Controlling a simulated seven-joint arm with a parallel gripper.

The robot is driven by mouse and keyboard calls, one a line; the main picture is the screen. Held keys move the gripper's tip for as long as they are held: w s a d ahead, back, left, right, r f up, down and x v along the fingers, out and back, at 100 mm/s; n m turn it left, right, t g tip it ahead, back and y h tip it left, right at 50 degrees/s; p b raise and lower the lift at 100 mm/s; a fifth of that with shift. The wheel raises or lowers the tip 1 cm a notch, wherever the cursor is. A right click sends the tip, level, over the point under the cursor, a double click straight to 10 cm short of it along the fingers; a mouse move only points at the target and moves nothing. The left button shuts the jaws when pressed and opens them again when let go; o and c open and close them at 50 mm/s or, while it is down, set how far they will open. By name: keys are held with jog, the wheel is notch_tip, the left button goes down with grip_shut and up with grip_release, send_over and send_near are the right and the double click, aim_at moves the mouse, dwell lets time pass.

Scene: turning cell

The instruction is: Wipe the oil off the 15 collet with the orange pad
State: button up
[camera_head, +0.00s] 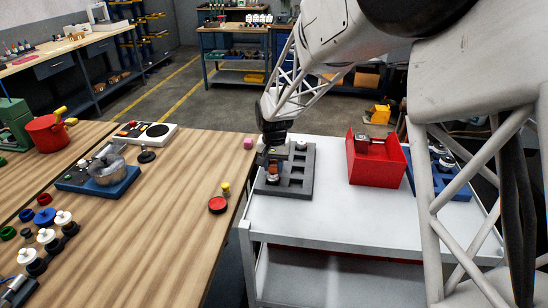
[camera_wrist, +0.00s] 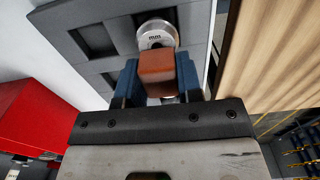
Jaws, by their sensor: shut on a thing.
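My gripper (camera_wrist: 157,82) is shut on the orange pad (camera_wrist: 157,66), a brownish-orange block between its two blue fingers. A silver round collet (camera_wrist: 155,33) sits in the grey rack (camera_wrist: 100,68), just beyond the pad in the wrist view. Its face shows "mm"; the number is not readable and no oil can be made out. The pad overlaps the collet's near edge, and I cannot tell whether they touch. In the head view my gripper (camera_head: 273,166) is low over the left side of the grey rack (camera_head: 297,187), with the collet partly hidden.
Another round part (camera_head: 301,146) sits at the rack's far end. A red bin (camera_head: 376,172) stands right of the rack on the white cart (camera_head: 330,220), with a blue tray (camera_head: 455,185) beyond it.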

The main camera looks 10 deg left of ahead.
aim_at(272, 177)
jog(key=shift+s, duration=0.55)
jog(key=shift+c, duration=0.2)
jog(key=shift+s+f, duration=0.1)
jog(key=shift+s, duration=1.3)
jog(key=shift+s+f, duration=0.1)
jog(key=shift+w+r, duration=0.2)
jog(key=shift+w, duration=0.1)
jog(key=shift+w+f, duration=0.15)
jog(key=shift+w, duration=1.35)
jog(key=shift+w+r, duration=0.2)
jog(key=shift+w, duration=0.1)
jog(key=shift+s+r, duration=0.1)
jog(key=shift+r, duration=3.85)
